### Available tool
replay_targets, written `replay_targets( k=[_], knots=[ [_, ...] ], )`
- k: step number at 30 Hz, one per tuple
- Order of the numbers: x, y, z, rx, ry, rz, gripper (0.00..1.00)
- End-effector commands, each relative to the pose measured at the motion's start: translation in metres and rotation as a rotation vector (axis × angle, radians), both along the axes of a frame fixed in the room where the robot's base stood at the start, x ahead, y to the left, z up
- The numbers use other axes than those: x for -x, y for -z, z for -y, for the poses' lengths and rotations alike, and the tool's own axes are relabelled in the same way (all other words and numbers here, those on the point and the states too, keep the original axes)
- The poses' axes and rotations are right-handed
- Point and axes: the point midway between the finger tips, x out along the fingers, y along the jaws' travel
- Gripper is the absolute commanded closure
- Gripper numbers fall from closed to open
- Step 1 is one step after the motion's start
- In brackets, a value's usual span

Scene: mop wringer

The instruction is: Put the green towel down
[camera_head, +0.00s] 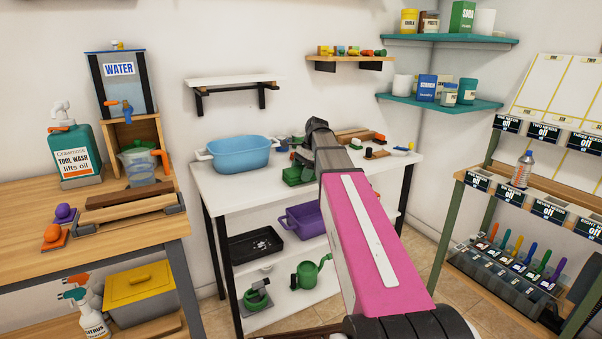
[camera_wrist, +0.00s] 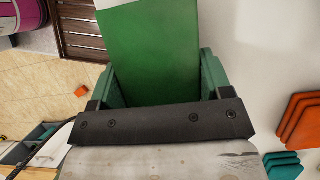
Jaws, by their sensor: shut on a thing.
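In the wrist view my gripper (camera_wrist: 156,78) has dark green fingers on both sides of a flat bright green piece with a white end. I take this piece to be the green towel (camera_wrist: 150,45). My gripper is shut on it, and the dark bar of the gripper hides its near end. In the head view my pink arm reaches toward the white table (camera_head: 240,178), and its far end hides most of the gripper and what it holds.
A blue basin (camera_head: 240,153) stands on the white table's left. Below are a black tray (camera_head: 256,244), a purple bin (camera_head: 302,218) and a green watering can (camera_head: 311,272). The wrist view shows an orange stack (camera_wrist: 300,118) and a teal stack (camera_wrist: 283,165) at right.

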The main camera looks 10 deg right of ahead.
Motion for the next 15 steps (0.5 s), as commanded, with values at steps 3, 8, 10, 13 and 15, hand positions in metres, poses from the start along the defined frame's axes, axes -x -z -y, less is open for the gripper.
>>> replay_targets(
  k=[3,8,10,13,15],
  knots=[
    [0.0001,0.0022,0.0000,0.000,0.000,0.000,0.18],
    [0.0000,0.0021,0.0000,0.000,0.000,0.000,0.03],
    [0.0000,0.0021,0.0000,0.000,0.000,0.000,0.03],
    [0.0000,0.0016,0.0000,0.000,0.000,0.000,0.03],
    [-0.0001,-0.0004,0.0000,0.000,0.000,0.000,0.03]
  ],
)
